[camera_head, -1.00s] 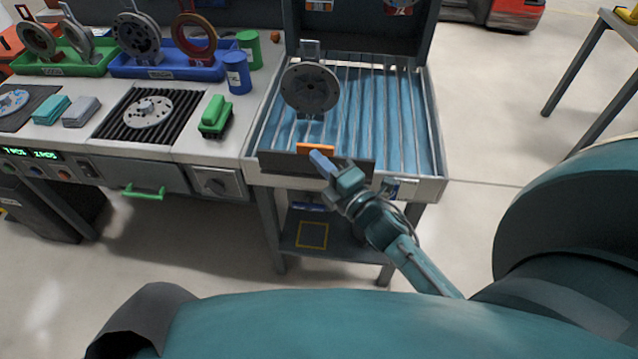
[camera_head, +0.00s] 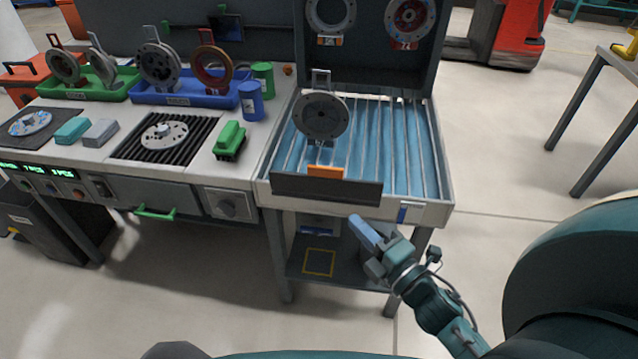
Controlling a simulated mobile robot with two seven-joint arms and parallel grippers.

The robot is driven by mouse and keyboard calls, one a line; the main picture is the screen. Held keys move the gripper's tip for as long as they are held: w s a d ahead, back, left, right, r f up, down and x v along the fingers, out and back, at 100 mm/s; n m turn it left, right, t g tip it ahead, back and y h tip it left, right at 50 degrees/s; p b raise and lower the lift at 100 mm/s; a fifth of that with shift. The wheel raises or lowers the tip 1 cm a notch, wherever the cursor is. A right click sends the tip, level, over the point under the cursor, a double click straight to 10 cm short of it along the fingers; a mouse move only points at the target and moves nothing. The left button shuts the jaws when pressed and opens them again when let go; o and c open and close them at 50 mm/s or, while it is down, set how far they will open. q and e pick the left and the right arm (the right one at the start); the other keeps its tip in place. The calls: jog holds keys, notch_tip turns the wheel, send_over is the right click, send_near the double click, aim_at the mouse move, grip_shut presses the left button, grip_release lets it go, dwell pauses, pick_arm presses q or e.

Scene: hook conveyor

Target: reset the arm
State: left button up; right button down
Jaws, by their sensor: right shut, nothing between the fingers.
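My right gripper (camera_head: 364,232) is shut and empty. Its blue fingertips point up and left, and it hangs in front of the conveyor station, below the front edge and apart from it. My right arm comes in from the lower right. A grey disc with a hanger loop (camera_head: 321,115) stands upright over the roller conveyor (camera_head: 390,150), behind a dark front plate (camera_head: 300,188) with an orange tab (camera_head: 325,171). My left gripper is not in view.
Left of the conveyor, a bench holds a green tray (camera_head: 95,92), a blue tray (camera_head: 185,97) with discs, a blue can (camera_head: 251,101) and a green brush-like block (camera_head: 230,140). A lower shelf (camera_head: 335,264) lies beneath the conveyor.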

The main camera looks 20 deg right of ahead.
pick_arm(q)
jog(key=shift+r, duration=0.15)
jog(key=p, duration=0.2)
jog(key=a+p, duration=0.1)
jog(key=p, duration=0.1)
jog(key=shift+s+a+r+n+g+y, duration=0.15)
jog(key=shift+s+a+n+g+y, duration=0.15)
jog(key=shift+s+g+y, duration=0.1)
pick_arm(e)
jog(key=s+a+f+m+g, duration=0.7)
jog(key=a+m, duration=0.3)
jog(key=m, duration=0.8)
jog(key=shift+s+a+f+g, duration=0.3)
jog(key=shift+s+f, duration=0.3)
jog(key=shift+f, duration=0.25)
